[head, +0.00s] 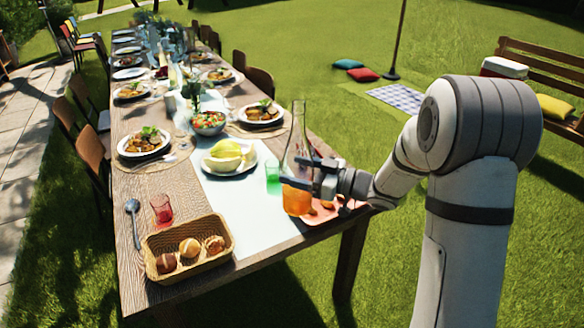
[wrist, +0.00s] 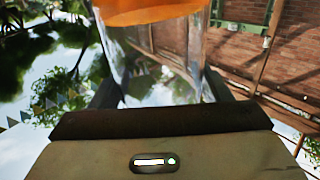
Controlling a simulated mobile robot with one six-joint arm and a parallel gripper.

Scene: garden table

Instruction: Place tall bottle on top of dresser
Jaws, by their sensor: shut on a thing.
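The tall bottle (head: 299,130) is a clear glass carafe with a narrow neck and orange liquid in its wide lower part. It is upright at the near right edge of the long table, by a pink-orange tray. I cannot tell whether its base touches anything. My gripper (head: 308,173) reaches in from the right and is shut on the bottle, above the orange part. In the wrist view the clear glass (wrist: 155,75) fills the space between the fingers, with the orange at the top of the picture. No dresser shows in either view.
The tray (head: 322,214) holds small orange pieces. A green glass (head: 272,176), a fruit plate (head: 231,172), a red glass (head: 161,212) and a bread basket (head: 228,252) stand nearby. Plates and chairs line the table. Open lawn lies right, with a bench (head: 545,72) beyond.

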